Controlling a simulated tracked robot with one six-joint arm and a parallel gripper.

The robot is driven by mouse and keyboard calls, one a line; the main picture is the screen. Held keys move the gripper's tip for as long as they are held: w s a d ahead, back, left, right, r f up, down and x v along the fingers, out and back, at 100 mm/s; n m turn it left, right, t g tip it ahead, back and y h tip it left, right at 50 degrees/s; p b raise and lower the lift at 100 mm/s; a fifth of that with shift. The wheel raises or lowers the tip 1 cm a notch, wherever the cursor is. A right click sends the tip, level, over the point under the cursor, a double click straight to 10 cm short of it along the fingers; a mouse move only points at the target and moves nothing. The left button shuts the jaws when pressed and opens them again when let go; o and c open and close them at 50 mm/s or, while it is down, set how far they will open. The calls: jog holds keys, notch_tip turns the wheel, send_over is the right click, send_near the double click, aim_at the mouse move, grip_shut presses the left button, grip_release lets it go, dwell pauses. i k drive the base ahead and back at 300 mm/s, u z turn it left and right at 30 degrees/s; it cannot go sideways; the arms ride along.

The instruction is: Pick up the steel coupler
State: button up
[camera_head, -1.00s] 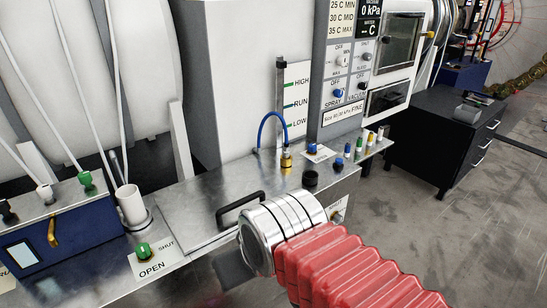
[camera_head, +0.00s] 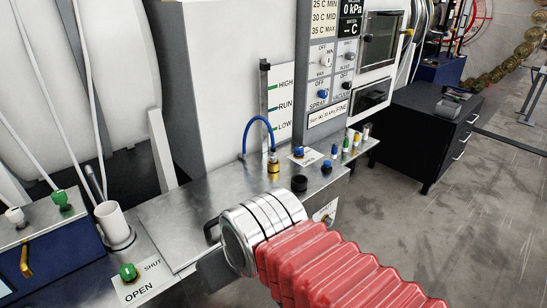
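A small silver-grey cylinder (camera_head: 367,131), which looks like the steel coupler, stands upright at the right end of a row of small fittings on the steel bench (camera_head: 180,222). Its neighbours have yellow, green and blue parts. My arm, with red bellows and a chrome ringed end, reaches in from the lower right over the bench's front edge. The chrome end is left of and nearer than the silver cylinder, well apart from it.
A white cup (camera_head: 113,221) is at left. A black drawer cabinet (camera_head: 427,137) stands right; open floor lies before it.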

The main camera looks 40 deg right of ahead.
aim_at(272, 152)
jog(key=i, duration=0.85)
jog(key=u, duration=0.05)
